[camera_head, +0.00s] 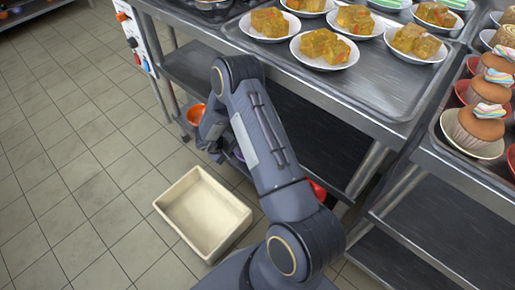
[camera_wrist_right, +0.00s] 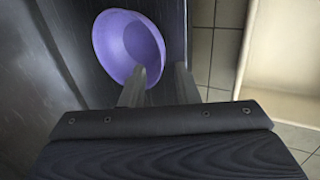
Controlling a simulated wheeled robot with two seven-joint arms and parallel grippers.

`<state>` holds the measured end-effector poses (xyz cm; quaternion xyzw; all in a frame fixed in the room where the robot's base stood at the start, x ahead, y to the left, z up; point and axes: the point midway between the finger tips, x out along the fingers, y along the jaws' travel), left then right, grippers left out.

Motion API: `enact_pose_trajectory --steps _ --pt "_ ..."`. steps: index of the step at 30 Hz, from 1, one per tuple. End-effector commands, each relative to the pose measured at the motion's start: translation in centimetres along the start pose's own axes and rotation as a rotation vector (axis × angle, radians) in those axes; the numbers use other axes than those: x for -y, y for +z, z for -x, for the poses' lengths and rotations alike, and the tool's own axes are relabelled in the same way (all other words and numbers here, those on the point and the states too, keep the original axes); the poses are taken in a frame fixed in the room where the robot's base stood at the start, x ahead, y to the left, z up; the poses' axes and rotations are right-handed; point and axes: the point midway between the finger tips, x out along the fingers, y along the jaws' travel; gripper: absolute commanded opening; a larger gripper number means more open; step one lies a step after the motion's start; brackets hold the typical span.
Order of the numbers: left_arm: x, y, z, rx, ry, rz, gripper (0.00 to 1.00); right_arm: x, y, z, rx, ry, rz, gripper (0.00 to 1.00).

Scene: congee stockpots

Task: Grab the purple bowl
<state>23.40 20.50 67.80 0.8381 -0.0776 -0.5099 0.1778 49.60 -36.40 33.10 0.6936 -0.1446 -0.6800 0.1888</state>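The purple bowl (camera_wrist_right: 128,45) sits on a dark shelf in the right wrist view, its near rim reaching between my two fingertips. In the head view only a sliver of the purple bowl (camera_head: 238,154) shows beside my arm. My right gripper (camera_head: 212,138) reaches in at the lower shelf of the steel table. In the right wrist view its fingers (camera_wrist_right: 160,82) are apart, one overlapping the bowl's lower edge and one to the right of it. I cannot tell whether either finger touches the bowl. My left gripper is not in view.
An orange bowl (camera_head: 196,114) is just beyond my right gripper, and a red bowl (camera_head: 318,191) is partly hidden behind my arm. A cream bin (camera_head: 165,208) stands on the tiled floor. The tabletop above holds plates of food (camera_head: 325,48). The floor at left is clear.

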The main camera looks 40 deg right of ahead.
Motion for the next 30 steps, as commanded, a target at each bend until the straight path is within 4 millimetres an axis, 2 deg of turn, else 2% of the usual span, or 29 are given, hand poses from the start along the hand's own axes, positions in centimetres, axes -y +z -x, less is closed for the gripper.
enact_pose_trajectory --steps 6,11,16,19,27,30 --pt "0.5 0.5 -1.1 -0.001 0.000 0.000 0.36 0.2 0.1 -2.5 0.006 0.002 0.003 0.28" --pt "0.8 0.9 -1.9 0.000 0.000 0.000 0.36 0.3 0.1 -3.8 0.006 0.001 0.002 0.28" --pt "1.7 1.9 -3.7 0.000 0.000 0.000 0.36 0.5 0.1 -6.6 0.004 0.002 0.001 0.28" --pt "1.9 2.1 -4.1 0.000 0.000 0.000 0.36 0.3 0.1 -7.7 0.004 0.001 0.002 0.28" --pt "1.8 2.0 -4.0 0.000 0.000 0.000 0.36 0.1 0.1 -7.8 0.003 0.001 0.002 0.27" --pt "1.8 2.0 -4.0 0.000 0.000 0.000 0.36 0.2 0.1 -7.8 0.003 0.001 0.002 0.14"
